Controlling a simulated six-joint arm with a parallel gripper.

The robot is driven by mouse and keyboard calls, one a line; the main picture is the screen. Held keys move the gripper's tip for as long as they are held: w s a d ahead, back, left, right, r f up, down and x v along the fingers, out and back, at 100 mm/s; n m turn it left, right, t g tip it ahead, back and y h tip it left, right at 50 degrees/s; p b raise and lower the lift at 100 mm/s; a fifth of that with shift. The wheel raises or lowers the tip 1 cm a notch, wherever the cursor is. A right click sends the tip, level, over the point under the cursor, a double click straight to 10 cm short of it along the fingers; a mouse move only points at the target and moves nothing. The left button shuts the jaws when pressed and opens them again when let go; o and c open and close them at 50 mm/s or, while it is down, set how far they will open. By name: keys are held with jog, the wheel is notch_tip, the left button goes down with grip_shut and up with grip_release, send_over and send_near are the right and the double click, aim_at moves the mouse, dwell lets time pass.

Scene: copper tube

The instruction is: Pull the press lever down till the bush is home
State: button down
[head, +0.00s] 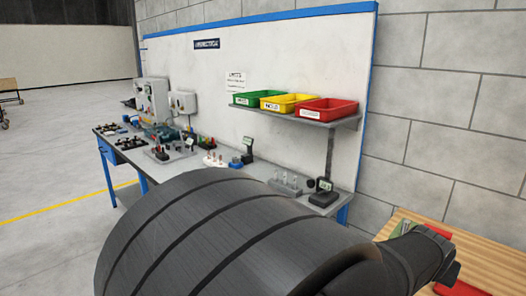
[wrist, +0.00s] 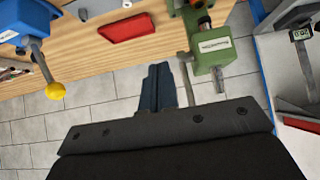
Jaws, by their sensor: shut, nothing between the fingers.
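In the wrist view my gripper (wrist: 159,70) is shut and empty, its dark fingers over the gap in front of the wooden bench edge. A green machine (wrist: 210,45) with a white label stands just right of the fingertips, and a thin grey rod (wrist: 187,80) shows between it and the fingers. On the left a blue fixture (wrist: 25,18) has a metal rod ending in a yellow ball knob (wrist: 55,90), apart from my gripper. I cannot tell for sure which rod is the press lever. The bush cannot be made out.
A stand with a small display (wrist: 301,33) is at the far right. In the head view my arm hides much; a grey workbench (head: 255,172) and colored bins (head: 326,110) stand behind.

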jog(key=shift+s+a+f, duration=0.2)
jog(key=shift+s+f, duration=0.05)
jog(key=shift+f, duration=0.4)
jog(key=shift+s+a+f, duration=0.2)
jog(key=shift+f, duration=0.45)
notch_tip(320, 180, up, 5)
jog(key=w+d, duration=0.1)
jog(key=s+a, duration=0.6)
jog(key=w+d, duration=0.6)
notch_tip(320, 180, down, 5)
notch_tip(320, 180, up, 8)
jog(key=w+d, duration=0.2)
jog(key=shift+w+d+r, duration=0.15)
jog(key=shift+w+d, duration=0.1)
jog(key=shift+w, duration=0.05)
